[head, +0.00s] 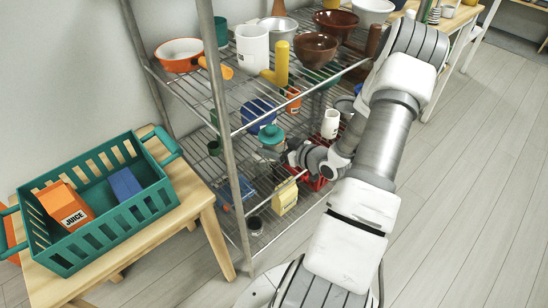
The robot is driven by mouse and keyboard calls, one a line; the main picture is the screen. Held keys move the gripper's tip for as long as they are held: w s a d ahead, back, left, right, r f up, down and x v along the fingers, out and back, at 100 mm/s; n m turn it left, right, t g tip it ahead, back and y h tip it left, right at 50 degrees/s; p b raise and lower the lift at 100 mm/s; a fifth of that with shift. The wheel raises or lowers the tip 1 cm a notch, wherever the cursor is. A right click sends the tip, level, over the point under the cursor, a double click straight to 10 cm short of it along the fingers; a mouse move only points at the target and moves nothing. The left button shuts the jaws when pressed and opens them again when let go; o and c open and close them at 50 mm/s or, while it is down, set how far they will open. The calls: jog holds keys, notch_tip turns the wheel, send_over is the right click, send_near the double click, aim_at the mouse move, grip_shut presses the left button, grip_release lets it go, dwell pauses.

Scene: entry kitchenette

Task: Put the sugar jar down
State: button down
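A jar with a teal lid (271,134), which looks like the sugar jar, is inside the wire shelf rack at a middle level. My arm reaches into the rack from the right, and my gripper (286,158) is right beside the jar's body, at its lower right. The fingers are small and partly hidden, so I cannot tell whether they are closed on the jar. I also cannot tell whether the jar rests on the shelf or is held above it.
The metal rack (222,115) has posts and rails around the gripper. Near the jar are a blue bowl (258,112), a white cup (330,124) and a yellow carton (285,197). A teal basket (100,238) stands on a wooden table at left. The floor at right is clear.

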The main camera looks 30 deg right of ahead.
jog(key=shift+a+f+b, duration=0.1)
jog(key=shift+f+b, duration=0.95)
jog(key=shift+f, duration=0.95)
jog(key=shift+f, duration=0.1)
grip_release()
jog(key=shift+f, duration=0.1)
jog(key=shift+s+r, duration=0.25)
jog(key=shift+s, duration=0.05)
jog(key=p+v, duration=0.3)
jog(key=v, duration=0.8)
jog(key=shift+s+p, duration=0.25)
jog(key=shift+p, duration=0.15)
jog(key=shift+r, duration=0.1)
